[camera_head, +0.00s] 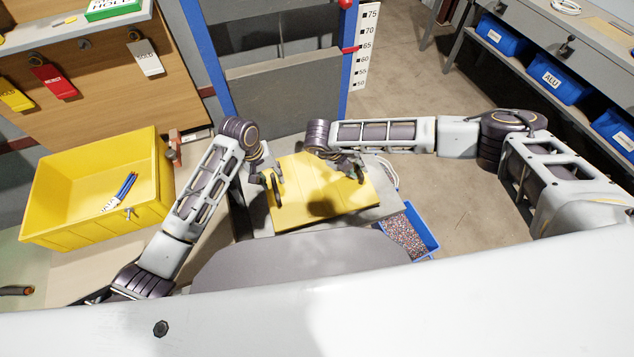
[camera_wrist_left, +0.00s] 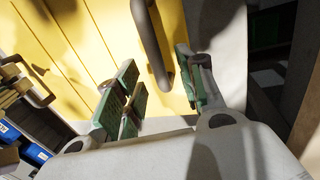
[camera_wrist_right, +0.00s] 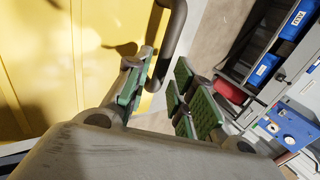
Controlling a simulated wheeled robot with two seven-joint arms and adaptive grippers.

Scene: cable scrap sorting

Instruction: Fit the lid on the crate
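The yellow lid (camera_head: 315,215) lies flat on a grey work surface (camera_head: 262,222) in front of me, with planklike seams and a dark bar handle at each side. The yellow crate (camera_head: 65,225) stands open to the left, a blue cable bundle with a white tag inside. My left gripper (camera_head: 270,172) is open at the lid's left handle; in the left wrist view that handle (camera_wrist_left: 150,35) stands between the spread green pads. My right gripper (camera_head: 350,170) is open at the right handle; in the right wrist view that handle (camera_wrist_right: 176,35) lies between its pads, apparently apart from them.
A blue bin of granules (camera_head: 408,235) is right of the work surface. A blue-framed post with a height scale (camera_head: 365,45) rises behind it. Blue bins (camera_head: 560,80) sit under a bench at right. A wooden board with coloured tags (camera_head: 55,82) is at upper left.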

